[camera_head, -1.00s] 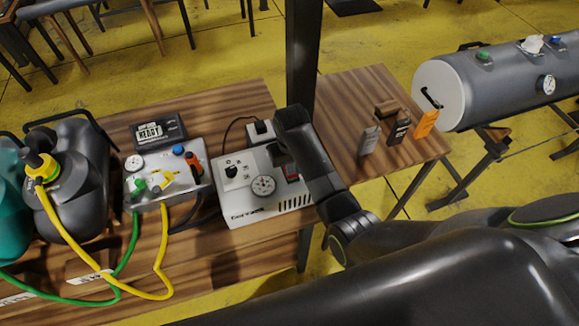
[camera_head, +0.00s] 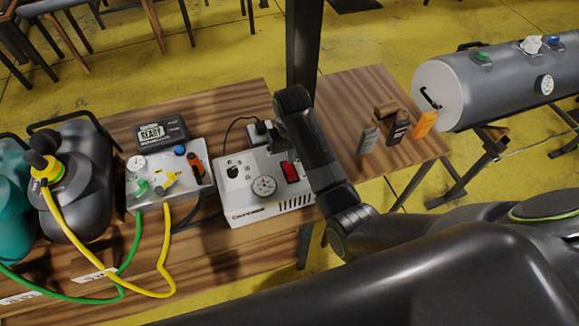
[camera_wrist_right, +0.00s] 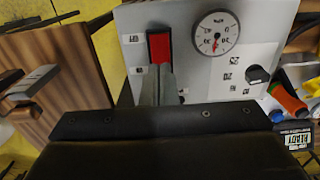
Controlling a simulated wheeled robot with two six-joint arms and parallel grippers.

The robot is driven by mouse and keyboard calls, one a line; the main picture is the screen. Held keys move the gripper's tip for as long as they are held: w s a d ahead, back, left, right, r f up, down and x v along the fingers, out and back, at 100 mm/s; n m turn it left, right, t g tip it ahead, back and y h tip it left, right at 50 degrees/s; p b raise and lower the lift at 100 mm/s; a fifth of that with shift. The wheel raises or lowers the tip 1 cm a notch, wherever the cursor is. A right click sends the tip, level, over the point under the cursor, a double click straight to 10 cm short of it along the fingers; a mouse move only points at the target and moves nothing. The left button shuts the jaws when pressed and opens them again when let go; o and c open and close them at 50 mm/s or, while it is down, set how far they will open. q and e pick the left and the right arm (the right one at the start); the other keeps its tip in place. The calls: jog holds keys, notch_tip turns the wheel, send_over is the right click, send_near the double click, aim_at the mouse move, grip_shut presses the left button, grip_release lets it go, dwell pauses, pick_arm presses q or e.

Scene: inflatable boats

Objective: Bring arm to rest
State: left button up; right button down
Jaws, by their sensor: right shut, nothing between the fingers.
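My right gripper (camera_head: 272,137) is above the white box (camera_head: 240,205) on the wooden table, its arm coming in from the right. Its jaws are shut and empty. In the right wrist view the shut fingers (camera_wrist_right: 156,86) overlap the lower end of a red rocker switch (camera_wrist_right: 159,46) on the box; I cannot tell whether they touch it. The switch also shows in the head view (camera_head: 290,172), clear of the gripper. A round gauge (camera_wrist_right: 216,32) and a black knob (camera_wrist_right: 258,75) are beside it. My left gripper is not in view.
A grey valve panel (camera_head: 150,184), a READY display (camera_head: 160,132) and dark containers with yellow and green hoses stand at left. Small bottles and an orange item (camera_head: 424,123) stand on the right table part. A grey cylinder (camera_head: 480,85) lies beyond. A dark post rises behind.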

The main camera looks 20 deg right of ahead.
jog(key=shift+r, duration=0.2)
dwell(0.4)
jog(key=shift+m+t, duration=0.4)
jog(key=s+d+f, duration=0.1)
jog(key=s, duration=0.1)
jog(key=s+d+f, duration=0.1)
jog(key=d, duration=0.1)
jog(key=s+d+f, duration=0.1)
jog(key=s, duration=0.1)
jog(key=shift+s+d+f, duration=0.1)
jog(key=shift+s+d, duration=0.25)
jog(key=s+d+r+t+h, duration=0.1)
jog(key=s+d+r+t, duration=0.3)
jog(key=s, duration=0.8)
jog(key=s+d+r+g+h, duration=0.1)
jog(key=s+d, duration=0.6)
jog(key=s, duration=0.5)
notch_tip(320, 180, down, 34)
jog(key=d+r+g+b, duration=0.1)
jog(key=b, duration=0.7)
jog(key=s+f+b, duration=0.3)
jog(key=s+f, duration=0.4)
jog(key=f, duration=0.4)
jog(key=s+a+f+g+y+b, duration=0.1)
jog(key=s+f+b, duration=0.2)
jog(key=s+f, duration=0.4)
notch_tip(320, 180, down, 4)
jog(key=shift+s+a+r+g, duration=0.1)
jog(key=shift+s+a+g, duration=0.05)
jog(key=shift+s+g, duration=0.2)
